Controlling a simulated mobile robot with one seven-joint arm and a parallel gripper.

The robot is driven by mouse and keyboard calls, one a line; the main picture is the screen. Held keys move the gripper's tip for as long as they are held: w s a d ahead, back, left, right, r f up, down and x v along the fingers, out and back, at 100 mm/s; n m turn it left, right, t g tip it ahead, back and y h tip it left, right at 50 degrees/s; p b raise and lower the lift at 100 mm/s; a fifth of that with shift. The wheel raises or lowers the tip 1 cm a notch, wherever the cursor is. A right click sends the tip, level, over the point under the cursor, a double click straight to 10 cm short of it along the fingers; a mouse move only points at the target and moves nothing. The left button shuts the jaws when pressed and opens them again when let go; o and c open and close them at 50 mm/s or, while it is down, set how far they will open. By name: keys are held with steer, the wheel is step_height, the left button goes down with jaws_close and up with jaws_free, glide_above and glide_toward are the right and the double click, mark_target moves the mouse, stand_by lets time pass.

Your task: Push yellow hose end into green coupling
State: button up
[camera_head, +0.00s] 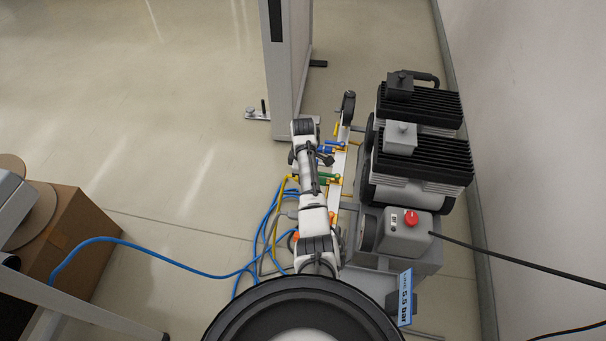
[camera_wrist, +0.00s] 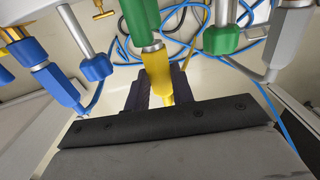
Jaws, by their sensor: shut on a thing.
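The green coupling (camera_wrist: 140,22) hangs at the top centre of the wrist view, with a metal collar at its lower end. The yellow hose end (camera_wrist: 157,68) is directly below it, in line with the collar and seeming to meet it. How deep it sits cannot be told. My gripper (camera_wrist: 159,90) is shut on the yellow hose end, with a dark finger on each side. In the head view, the green coupling (camera_head: 327,176) is on the manifold beside my arm, and the yellow hose (camera_head: 272,215) trails down to the left. My arm partly hides this area.
A blue coupling (camera_wrist: 60,86) and blue knob (camera_wrist: 97,67) are to the left, and a green knob (camera_wrist: 221,38) is to the right. Blue hoses (camera_head: 160,262) lie loose on the floor. The compressor (camera_head: 417,158) stands right of the manifold; open floor lies left.

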steer(key=shift+s+d+p, duration=0.15)
steer(key=shift+d+p, duration=0.4)
steer(key=shift+d, duration=0.15)
stand_by(0.7)
steer(key=o, duration=1)
steer(key=shift+r, duration=0.1)
step_height(320, 180, up, 14)
